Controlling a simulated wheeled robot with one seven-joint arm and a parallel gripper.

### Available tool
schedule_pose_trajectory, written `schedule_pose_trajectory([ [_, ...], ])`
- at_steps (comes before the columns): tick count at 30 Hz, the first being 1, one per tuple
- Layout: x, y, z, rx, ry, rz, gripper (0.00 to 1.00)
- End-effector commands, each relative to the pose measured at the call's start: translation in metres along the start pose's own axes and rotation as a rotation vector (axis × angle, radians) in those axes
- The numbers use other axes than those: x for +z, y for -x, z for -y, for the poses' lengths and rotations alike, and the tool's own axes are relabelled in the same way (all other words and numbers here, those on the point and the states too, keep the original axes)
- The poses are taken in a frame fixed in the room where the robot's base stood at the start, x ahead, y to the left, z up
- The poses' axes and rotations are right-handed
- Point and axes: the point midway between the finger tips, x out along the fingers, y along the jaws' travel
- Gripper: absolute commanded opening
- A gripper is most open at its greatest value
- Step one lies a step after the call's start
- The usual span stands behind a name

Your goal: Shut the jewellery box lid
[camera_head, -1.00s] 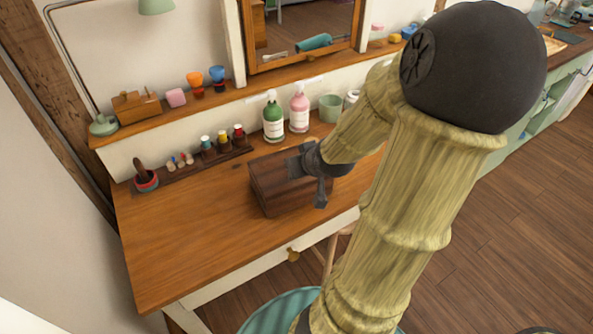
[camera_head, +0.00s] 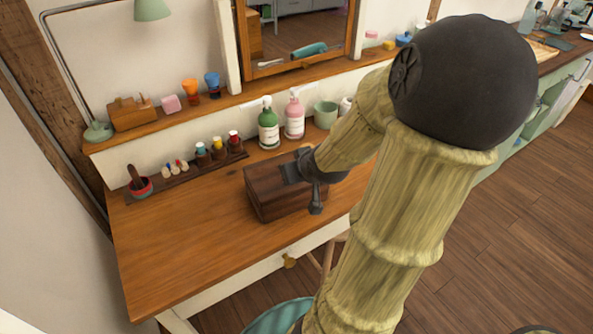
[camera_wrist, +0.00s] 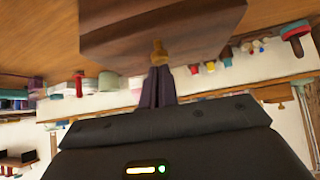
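The dark wooden jewellery box (camera_head: 268,190) stands on the dressing table. Its lid looks down in the head view, with no clear gap, though my gripper hides part of its front and right side. In the wrist view, which is upside down, the box (camera_wrist: 115,38) fills the top, with a small brass clasp (camera_wrist: 159,52) on it. My gripper (camera_wrist: 160,70) has its two dark fingers together, tips at or very close to the clasp; I cannot tell whether they touch it.
The wooden dressing table (camera_head: 175,250) is clear left of the box. Behind the box stand a green pump bottle (camera_head: 268,128), a pink pump bottle (camera_head: 294,118) and a green cup (camera_head: 325,115). A rack of small bottles (camera_head: 217,157) lies at the back left.

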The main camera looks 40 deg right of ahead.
Motion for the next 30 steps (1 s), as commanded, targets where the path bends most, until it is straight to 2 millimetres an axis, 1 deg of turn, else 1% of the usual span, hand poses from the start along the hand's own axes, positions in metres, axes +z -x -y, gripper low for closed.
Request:
schedule_pose_trajectory([
  [1,0.032,-0.002,0.002,-0.009,-0.019,0.080,0.00],
  [5,0.027,0.003,0.002,-0.008,-0.019,0.077,0.00],
  [8,0.019,0.010,0.002,-0.007,-0.019,0.072,0.00],
  [24,-0.040,0.059,0.003,0.000,-0.004,0.018,0.00],
  [30,-0.059,0.075,0.004,0.002,0.000,0.002,0.00],
])
